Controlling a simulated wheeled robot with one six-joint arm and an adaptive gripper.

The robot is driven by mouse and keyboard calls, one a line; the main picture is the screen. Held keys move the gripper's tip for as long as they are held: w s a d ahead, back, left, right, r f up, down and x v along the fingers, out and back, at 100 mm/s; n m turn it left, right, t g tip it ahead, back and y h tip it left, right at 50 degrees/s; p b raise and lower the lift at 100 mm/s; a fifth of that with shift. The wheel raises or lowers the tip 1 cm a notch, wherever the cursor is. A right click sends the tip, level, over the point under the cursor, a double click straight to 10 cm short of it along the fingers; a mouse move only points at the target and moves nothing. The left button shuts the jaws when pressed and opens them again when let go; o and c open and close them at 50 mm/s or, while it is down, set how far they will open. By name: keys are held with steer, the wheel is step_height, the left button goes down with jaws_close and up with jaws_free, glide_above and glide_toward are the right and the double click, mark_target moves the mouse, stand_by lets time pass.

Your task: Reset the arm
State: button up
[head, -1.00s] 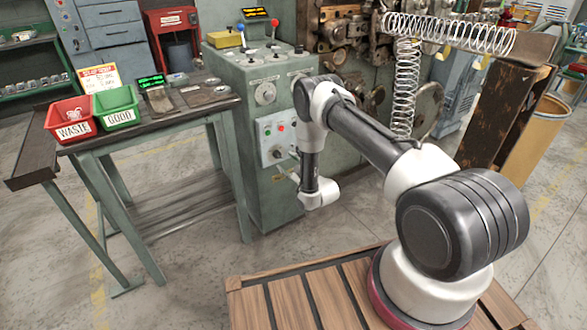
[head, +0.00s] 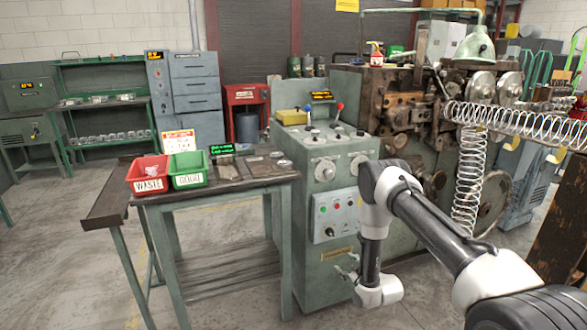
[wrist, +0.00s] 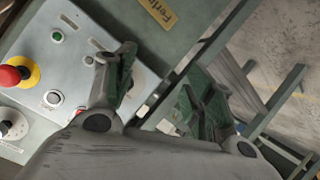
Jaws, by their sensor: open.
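My arm reaches in from the lower right in the head view, bent down in front of the green-grey control cabinet (head: 325,260). My gripper (head: 347,277) is small there, at the arm's lower end. In the wrist view my gripper's two fingers (wrist: 158,78) are spread apart with nothing between them. The cabinet's control panel (wrist: 75,50) lies behind the left finger, with a red emergency button (wrist: 12,75) at the left edge.
A work table (head: 240,190) left of the cabinet holds a red WASTE bin (head: 150,183) and a green GOOD bin (head: 188,180). Coiled springs (head: 468,185) hang by the coiling machine (head: 410,115) at right. Open floor lies at left.

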steer(key=s+d+f+m+g+h, duration=0.2)
steer(key=s+f+g, duration=0.3)
steer(key=s+f, duration=0.2)
steer(key=s+d+r+m+g+h, duration=0.1)
steer(key=s+d+r+g, duration=0.2)
steer(key=s+r+g, duration=0.15)
steer(key=s+d+r+m, duration=0.2)
steer(key=s+r, duration=0.8)
steer(key=r, duration=0.9)
steer(key=s+d+r+m, duration=0.2)
steer(key=s+r, duration=0.9)
steer(key=r, duration=0.7)
steer(key=s+d+r+m+t+h, duration=0.1)
steer(key=s+d+r+m, duration=0.1)
steer(key=s+r, duration=0.8)
step_height(320, 180, up, 10)
steer(key=shift+s+f, duration=0.15)
steer(key=shift+s, duration=0.15)
steer(key=shift+o, duration=0.2)
